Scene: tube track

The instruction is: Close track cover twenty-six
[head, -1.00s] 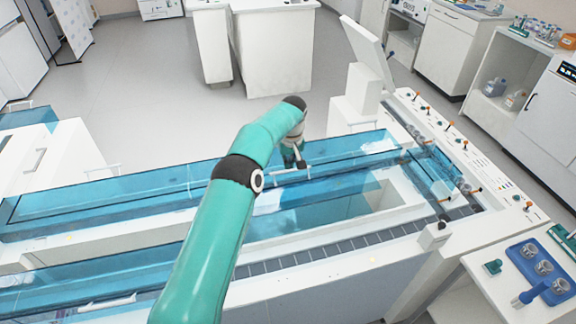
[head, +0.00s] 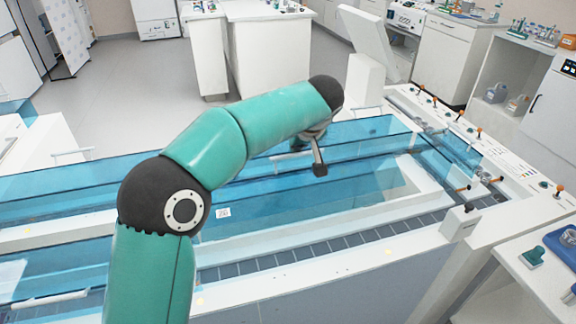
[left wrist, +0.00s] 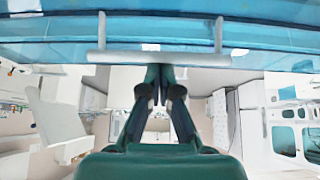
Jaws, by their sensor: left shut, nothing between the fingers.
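Clear blue track covers run along the white track. One blue cover (head: 290,205) with a small white label (head: 223,212) lies across the middle section; I cannot read its number surely. My left gripper (head: 319,168) is shut and empty, over the blue panels in the middle of the head view. In the left wrist view, my left gripper (left wrist: 159,72) points at a pale handle bar (left wrist: 158,57) on a blue cover (left wrist: 180,28); the fingertips are close to the bar, and I cannot tell whether they touch it. My right gripper is not in view.
A raised white lid (head: 367,45) stands behind the track at its right end. Several orange-tipped levers (head: 478,132) line the white right side. Another handle bar (head: 50,299) sits on the front left cover. A bench with a blue rack (head: 565,245) stands at the right.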

